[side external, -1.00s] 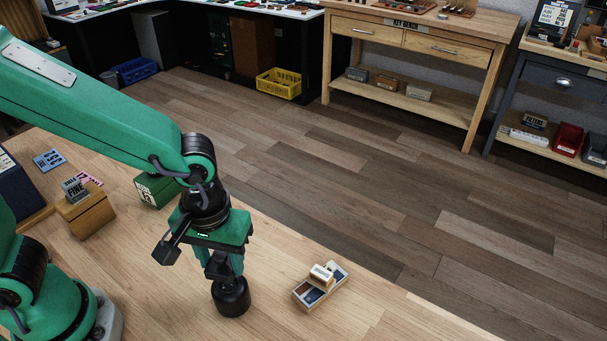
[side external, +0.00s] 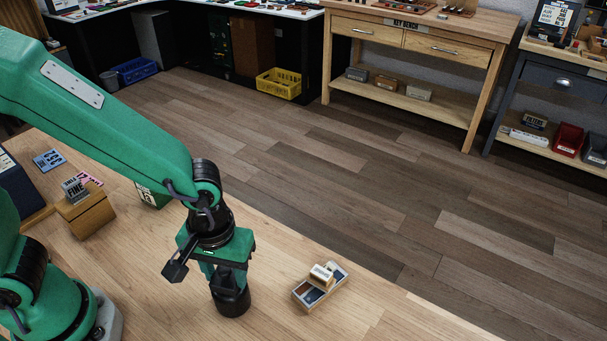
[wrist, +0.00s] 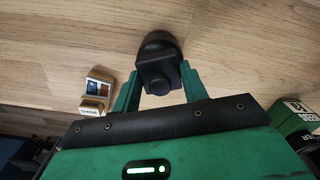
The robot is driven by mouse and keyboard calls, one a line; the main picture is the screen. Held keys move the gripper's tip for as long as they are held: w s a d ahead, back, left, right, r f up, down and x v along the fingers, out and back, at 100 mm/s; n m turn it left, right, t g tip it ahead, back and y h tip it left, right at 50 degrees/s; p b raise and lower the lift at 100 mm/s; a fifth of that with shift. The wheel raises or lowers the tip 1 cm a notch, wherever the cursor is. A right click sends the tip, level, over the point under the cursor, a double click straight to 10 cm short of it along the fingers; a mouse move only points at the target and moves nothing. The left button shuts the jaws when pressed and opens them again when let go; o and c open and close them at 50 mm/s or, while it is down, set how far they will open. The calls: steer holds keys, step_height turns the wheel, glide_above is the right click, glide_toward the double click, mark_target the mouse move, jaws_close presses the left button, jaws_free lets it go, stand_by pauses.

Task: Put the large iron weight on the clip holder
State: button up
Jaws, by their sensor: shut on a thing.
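The large iron weight (side external: 232,303) is a black, round body with a knob on top. It stands upright on the wooden bench in the side view. My gripper (side external: 229,279) points down over it, shut on its knob. In the wrist view the weight (wrist: 159,47) sits between the two green fingers of my gripper (wrist: 160,82). A small wooden tray (side external: 338,283) with dark and grey compartments and a pale labelled block lies to the right of the weight, apart from it. I cannot tell for certain which object is the clip holder.
A wooden block (side external: 86,214) with a card reading "FINE" stands at the left. A green box (side external: 153,197) is partly hidden behind my arm. Blue and pink cards lie at the far left. The bench between weight and tray is clear; its edge runs behind them.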

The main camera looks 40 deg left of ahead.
mark_target(224, 269)
steer(key=shift+f, duration=0.15)
steer(key=o, duration=1.3)
steer(key=shift+c, duration=0.2)
step_height(224, 269, up, 12)
steer(key=shift+r, duration=0.2)
steer(key=a+r+m+t, duration=0.2)
steer(key=a, duration=0.7)
steer(key=s+a+r+m+t, duration=0.1)
steer(key=a+r+m+t, duration=0.1)
steer(key=a, duration=0.7)
steer(key=shift+r+m+t, duration=0.3)
steer(key=shift+r+t, duration=0.25)
steer(key=shift+t, duration=0.25)
